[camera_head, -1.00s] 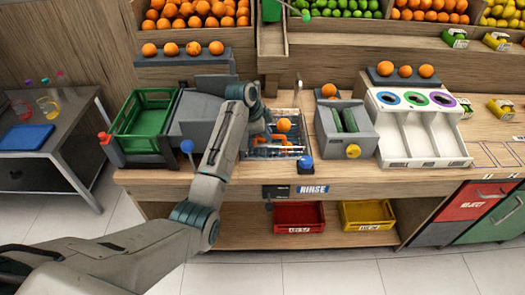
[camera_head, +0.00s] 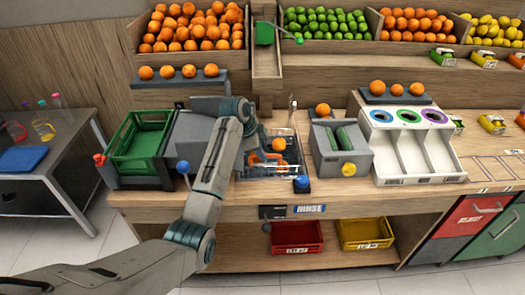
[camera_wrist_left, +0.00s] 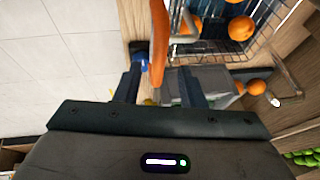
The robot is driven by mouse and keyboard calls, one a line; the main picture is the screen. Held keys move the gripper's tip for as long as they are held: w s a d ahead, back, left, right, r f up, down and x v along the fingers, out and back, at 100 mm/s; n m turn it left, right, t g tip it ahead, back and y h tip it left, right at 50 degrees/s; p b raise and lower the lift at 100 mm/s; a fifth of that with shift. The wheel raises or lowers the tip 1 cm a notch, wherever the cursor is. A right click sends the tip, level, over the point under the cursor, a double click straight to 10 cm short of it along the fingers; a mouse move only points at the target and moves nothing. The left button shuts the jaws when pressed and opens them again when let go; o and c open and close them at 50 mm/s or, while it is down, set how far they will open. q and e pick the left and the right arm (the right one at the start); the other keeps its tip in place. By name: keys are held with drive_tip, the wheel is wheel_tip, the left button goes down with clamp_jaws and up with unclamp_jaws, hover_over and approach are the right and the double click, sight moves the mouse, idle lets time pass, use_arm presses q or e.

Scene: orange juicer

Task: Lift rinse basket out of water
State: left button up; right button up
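The rinse basket (camera_head: 268,172) is a wire basket with an orange handle (camera_head: 268,158); it sits at the rinse station on the counter with an orange fruit (camera_head: 278,144) showing at it. Its wire side (camera_wrist_left: 238,62) and oranges (camera_wrist_left: 241,28) show in the left wrist view. My left gripper (camera_wrist_left: 160,80) has its two fingers apart, with the orange handle (camera_wrist_left: 158,45) between them and apparent gaps on both sides. In the head view my left forearm and wrist partly cover the basket. The water cannot be made out. My right gripper is in neither view.
A green crate (camera_head: 140,143) stands left of the rinse station. A grey machine (camera_head: 340,147) and white sorting bins (camera_head: 415,150) stand to the right. A blue knob (camera_head: 302,183) is at the counter's front edge. Red (camera_head: 297,236) and yellow crates (camera_head: 364,232) sit below.

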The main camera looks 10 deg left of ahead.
use_arm(q)
drive_tip(key=b+v, duration=0.3)
drive_tip(key=v, duration=0.7)
drive_tip(key=shift+s, duration=0.1)
